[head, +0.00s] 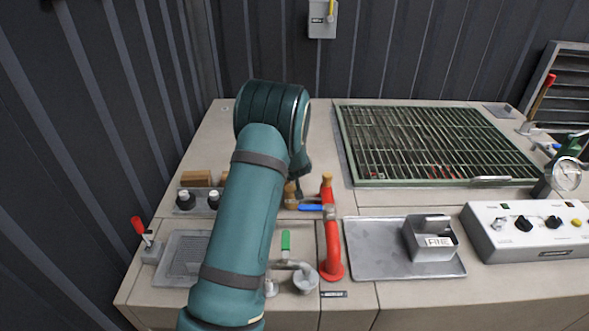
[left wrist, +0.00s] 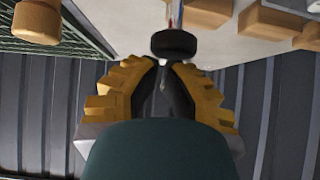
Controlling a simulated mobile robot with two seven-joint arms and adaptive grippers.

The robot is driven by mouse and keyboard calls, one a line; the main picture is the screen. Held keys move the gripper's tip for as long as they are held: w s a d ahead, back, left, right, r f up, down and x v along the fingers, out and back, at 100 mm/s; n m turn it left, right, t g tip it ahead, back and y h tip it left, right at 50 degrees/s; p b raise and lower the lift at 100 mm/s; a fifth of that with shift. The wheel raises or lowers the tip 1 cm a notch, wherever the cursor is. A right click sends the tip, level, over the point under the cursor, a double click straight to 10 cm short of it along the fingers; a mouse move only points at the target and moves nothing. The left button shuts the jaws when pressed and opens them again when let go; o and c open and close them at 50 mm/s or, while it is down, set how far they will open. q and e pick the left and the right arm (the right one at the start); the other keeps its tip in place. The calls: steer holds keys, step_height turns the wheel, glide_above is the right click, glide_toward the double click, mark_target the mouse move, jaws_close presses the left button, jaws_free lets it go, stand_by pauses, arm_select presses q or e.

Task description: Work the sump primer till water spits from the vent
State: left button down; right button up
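My left arm reaches in from the bottom of the head view, and its wrist hides most of my left gripper; a dark tip of it shows near a wooden knob (head: 290,190). In the left wrist view the yellow-and-black fingers (left wrist: 166,66) converge at a round black knob (left wrist: 174,43). I cannot tell whether they grip it or only meet beside it. I cannot tell which fitting is the sump primer. A red-handled lever (head: 139,227) stands at the left, and another lever (head: 543,94) at the right. My right gripper is not in view.
A red pipe (head: 333,240), blue handle (head: 310,208) and green-handled valve (head: 285,242) crowd the space by my arm. A green grating (head: 435,145) covers an opening. A metal tray (head: 380,250), a control box (head: 530,235) and wooden blocks (head: 196,178) also stand there.

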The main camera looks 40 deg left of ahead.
arm_select(q)
steer(key=shift+f+b, duration=1.3)
steer(key=shift+f, duration=0.5)
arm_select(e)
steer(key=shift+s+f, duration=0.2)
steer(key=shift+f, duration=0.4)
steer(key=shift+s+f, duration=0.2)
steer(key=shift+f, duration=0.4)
arm_select(q)
steer(key=shift+r, duration=0.1)
steer(key=shift+r+p, duration=0.55)
steer(key=r, duration=0.1)
steer(key=r+p, duration=0.1)
steer(key=d+r+p, duration=0.1)
steer(key=r, duration=0.1)
steer(key=shift+s+r, duration=0.1)
steer(key=shift+s, duration=0.2)
steer(key=p+v, duration=0.1)
steer(key=v, duration=0.7)
steer(key=shift+s+p, duration=0.3)
steer(key=shift+p, duration=0.05)
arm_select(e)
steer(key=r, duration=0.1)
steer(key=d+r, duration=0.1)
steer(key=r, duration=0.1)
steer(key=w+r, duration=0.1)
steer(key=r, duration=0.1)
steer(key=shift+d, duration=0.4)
